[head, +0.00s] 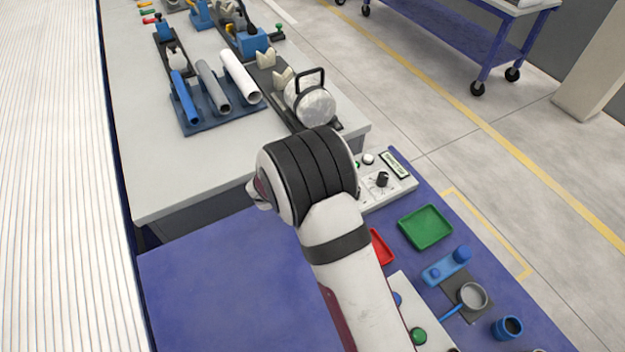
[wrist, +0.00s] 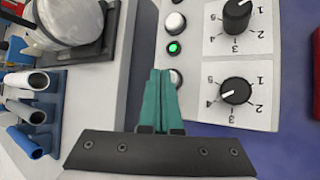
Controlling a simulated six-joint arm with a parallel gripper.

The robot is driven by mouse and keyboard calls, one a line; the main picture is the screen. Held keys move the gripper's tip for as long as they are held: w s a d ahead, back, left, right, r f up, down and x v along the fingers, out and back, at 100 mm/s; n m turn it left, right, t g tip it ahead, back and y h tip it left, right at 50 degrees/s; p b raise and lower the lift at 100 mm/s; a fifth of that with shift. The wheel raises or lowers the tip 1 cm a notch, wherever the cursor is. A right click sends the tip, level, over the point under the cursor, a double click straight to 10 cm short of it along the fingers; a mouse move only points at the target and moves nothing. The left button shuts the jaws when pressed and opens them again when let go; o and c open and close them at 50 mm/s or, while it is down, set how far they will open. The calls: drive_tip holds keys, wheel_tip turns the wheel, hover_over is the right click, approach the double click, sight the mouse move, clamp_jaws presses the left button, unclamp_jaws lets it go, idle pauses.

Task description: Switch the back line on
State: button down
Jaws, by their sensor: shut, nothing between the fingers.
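The control box (wrist: 205,120) has a light grey face and shows upside down in the wrist view. It carries two black knobs, one at the top (wrist: 237,15) and one lower (wrist: 236,92), each with a numbered scale. A white button (wrist: 175,22) and a lit green lamp (wrist: 174,48) sit left of the knobs. Another white button (wrist: 177,78) is partly hidden by my gripper (wrist: 160,72), whose teal fingers are shut and empty beside it. Whether they touch it I cannot tell. In the head view my arm covers part of the control box (head: 400,187).
A rack (head: 188,127) with blue, grey and white pipes stands on the grey bench (head: 160,185). A round white part with a black handle (head: 310,103) is near the bench corner. Red (head: 381,248) and green (head: 426,227) trays lie on the blue table (head: 220,280), whose left part is clear.

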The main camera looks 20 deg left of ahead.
wheel_tip(320, 180, up, 6)
idle(0.5)
